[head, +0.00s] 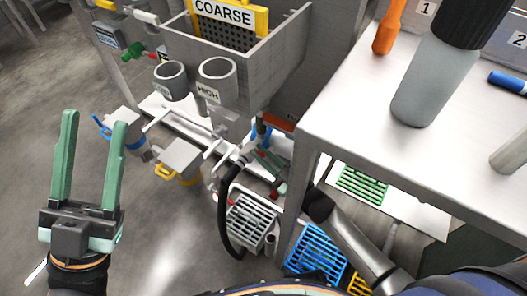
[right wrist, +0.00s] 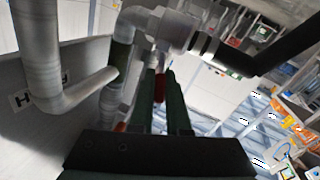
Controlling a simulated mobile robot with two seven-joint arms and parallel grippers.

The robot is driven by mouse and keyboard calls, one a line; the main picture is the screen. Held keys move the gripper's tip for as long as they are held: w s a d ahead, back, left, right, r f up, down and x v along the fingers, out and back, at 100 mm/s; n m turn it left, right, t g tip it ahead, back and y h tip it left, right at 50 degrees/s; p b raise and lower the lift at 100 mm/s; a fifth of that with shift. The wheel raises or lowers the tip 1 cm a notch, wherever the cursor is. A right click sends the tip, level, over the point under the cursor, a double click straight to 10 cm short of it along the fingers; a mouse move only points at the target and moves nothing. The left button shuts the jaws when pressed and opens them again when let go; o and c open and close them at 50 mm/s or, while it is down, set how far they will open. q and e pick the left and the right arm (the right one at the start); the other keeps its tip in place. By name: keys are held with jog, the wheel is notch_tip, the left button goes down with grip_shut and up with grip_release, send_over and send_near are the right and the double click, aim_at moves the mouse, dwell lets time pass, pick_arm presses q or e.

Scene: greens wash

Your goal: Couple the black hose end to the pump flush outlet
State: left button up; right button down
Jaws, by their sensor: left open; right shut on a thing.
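The black hose (head: 224,205) hangs in a curve beside a grey slotted box. Its upper end is by the pale pipework under the HIGH cup. In the right wrist view the black hose (right wrist: 285,48) runs in from the right to a dark collar at a grey pipe fitting (right wrist: 165,27); I cannot tell whether it is fully seated. My right gripper (head: 268,160) is low beside the table leg. Its green fingers (right wrist: 165,90) are shut on a small red part (right wrist: 160,86) below the fitting. My left gripper (head: 95,125) is open and empty over the floor, at left.
The grey COARSE hopper (head: 270,75) and the HIGH cup (head: 217,80) stand above the pipework. A white table (head: 340,115) with a bottle (head: 430,85) and orange tool (head: 389,28) is at right. A blue crate (head: 316,250) lies low.

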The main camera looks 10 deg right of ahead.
dwell(0.3)
jog(key=c, duration=0.9)
grip_release()
